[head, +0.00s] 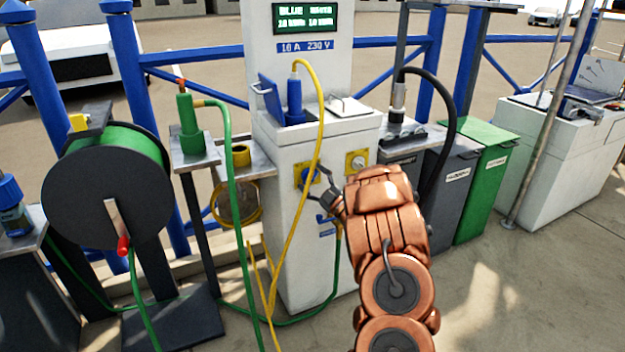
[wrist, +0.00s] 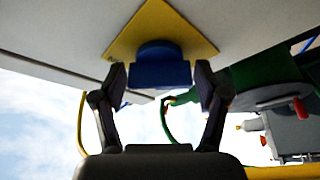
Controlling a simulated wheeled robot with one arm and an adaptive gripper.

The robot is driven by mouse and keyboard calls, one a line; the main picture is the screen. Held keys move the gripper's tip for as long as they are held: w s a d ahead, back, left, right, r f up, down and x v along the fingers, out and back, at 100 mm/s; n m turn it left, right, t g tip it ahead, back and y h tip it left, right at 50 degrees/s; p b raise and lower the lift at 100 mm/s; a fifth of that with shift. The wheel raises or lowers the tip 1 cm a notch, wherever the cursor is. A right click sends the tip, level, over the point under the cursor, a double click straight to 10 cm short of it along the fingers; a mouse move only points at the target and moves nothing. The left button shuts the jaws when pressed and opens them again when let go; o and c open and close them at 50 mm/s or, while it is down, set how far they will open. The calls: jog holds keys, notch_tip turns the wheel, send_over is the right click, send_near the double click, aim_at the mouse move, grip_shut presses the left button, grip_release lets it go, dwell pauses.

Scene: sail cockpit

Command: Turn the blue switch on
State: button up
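The blue switch (head: 307,177) is a blue knob on a yellow square plate, on the front of a white power pedestal (head: 290,225). In the wrist view the blue knob (wrist: 160,66) stands out from its yellow plate (wrist: 168,22). My gripper (wrist: 160,78) is open, with one finger on each side of the knob. Narrow gaps seem to show between fingers and knob; contact is not clear. In the head view my gripper (head: 322,192) is at the pedestal front and partly hides the switch. The knob's setting cannot be read.
A second yellow plate (head: 356,162) is to the right. A blue plug (head: 294,102) with a yellow cable (head: 318,120) sits on the pedestal top, below a lit display (head: 306,18). A green cable reel (head: 110,185) stands left; grey (head: 448,185) and green bins (head: 487,175) stand right.

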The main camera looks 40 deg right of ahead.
jog(key=shift+o, duration=0.8)
jog(key=v, duration=1.2)
